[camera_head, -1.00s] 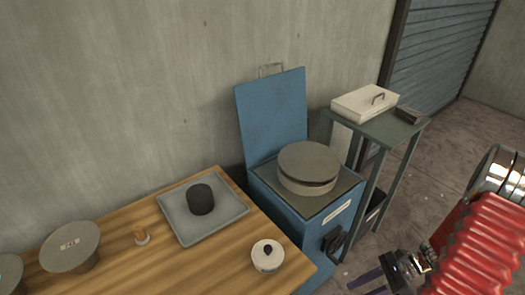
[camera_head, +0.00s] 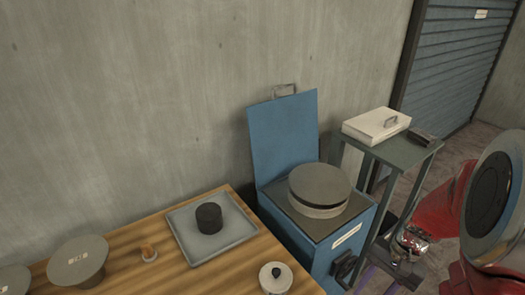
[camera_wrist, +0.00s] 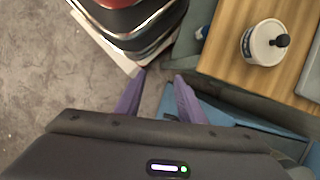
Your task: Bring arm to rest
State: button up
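My gripper (camera_wrist: 160,78) shows in the wrist view with its two purple fingers apart and nothing between them. In the head view the gripper (camera_head: 378,284) is low at the right, in front of the blue wheel cabinet, partly cut off by the frame's bottom edge. My red arm is folded at the right edge of the head view. The blue cabinet (camera_head: 340,240) has its lid up and a round grey wheel (camera_head: 319,184) on top. No contact between gripper and cabinet can be made out.
The wooden table (camera_head: 150,225) holds a grey tray (camera_head: 240,228) with a dark clay cylinder (camera_head: 209,218), a lidded white pot (camera_head: 275,279) and round stands (camera_head: 78,262). A green side stand (camera_head: 405,152) bears a white box (camera_head: 376,124). Bare floor (camera_wrist: 45,85) lies left in the wrist view.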

jog(key=s+a+r+n+t+h, duration=0.1)
jog(key=a+r+n+t, duration=0.2)
jog(key=a+r, duration=0.4)
jog(key=s+a+r+n+t+h, duration=0.1)
jog(key=a+r+n+t, duration=0.3)
jog(key=r, duration=0.9)
jog(key=a+n+h, duration=0.1)
jog(key=a+n, duration=0.1)
jog(key=a, duration=0.1)
jog(key=shift+a+r+n+h, duration=0.25)
jog(key=shift+n+h, duration=0.05)
